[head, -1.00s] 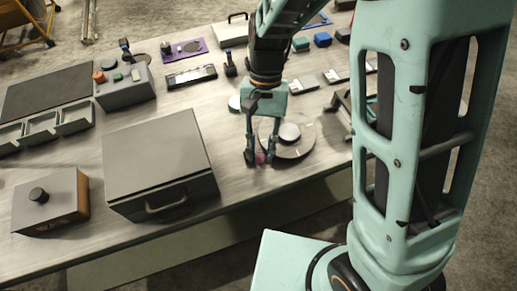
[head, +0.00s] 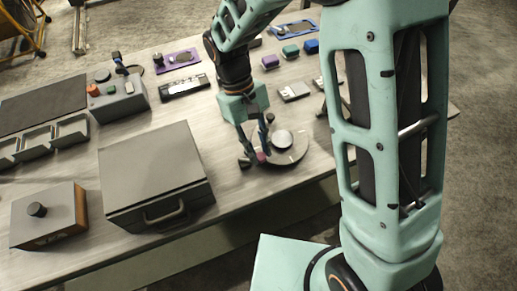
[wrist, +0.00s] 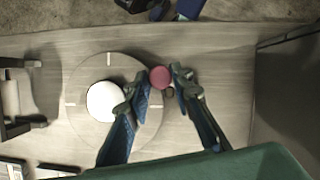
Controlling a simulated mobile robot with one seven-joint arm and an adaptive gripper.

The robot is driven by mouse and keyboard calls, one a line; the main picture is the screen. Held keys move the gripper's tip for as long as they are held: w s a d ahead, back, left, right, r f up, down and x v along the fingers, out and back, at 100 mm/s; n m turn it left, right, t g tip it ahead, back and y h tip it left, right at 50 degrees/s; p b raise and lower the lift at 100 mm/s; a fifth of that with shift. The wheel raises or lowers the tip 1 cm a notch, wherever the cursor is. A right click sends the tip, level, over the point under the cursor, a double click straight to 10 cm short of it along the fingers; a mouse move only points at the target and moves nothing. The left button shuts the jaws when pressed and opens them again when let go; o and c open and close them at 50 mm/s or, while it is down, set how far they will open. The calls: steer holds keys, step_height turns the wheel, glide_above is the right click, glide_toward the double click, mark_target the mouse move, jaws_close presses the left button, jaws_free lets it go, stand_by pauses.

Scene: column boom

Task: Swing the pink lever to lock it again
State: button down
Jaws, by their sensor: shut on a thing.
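The pink lever's round knob (wrist: 160,77) shows between my fingertips in the wrist view, at the edge of a round grey dial plate (wrist: 82,127) with pale marks. A white round hub (wrist: 105,102) stands on the plate, left of the knob. In the head view the pink knob (head: 261,157) is partly hidden by my fingers, left and in front of the hub (head: 282,140). My gripper (head: 256,160) points down over the plate's left edge and is shut on the knob. The lever's arm is hidden by my fingers.
A grey box with a handle (head: 155,170) stands close left of my gripper. A smaller box with a black knob (head: 48,215) is farther left. A black-and-white device (head: 184,87) and small coloured blocks (head: 291,51) lie behind. The table's front edge is near the plate.

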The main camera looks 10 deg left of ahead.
steer(key=shift+w, duration=0.1)
stand_by(0.5)
steer(key=c, duration=1.7)
jaws_free()
steer(key=v, duration=1.2)
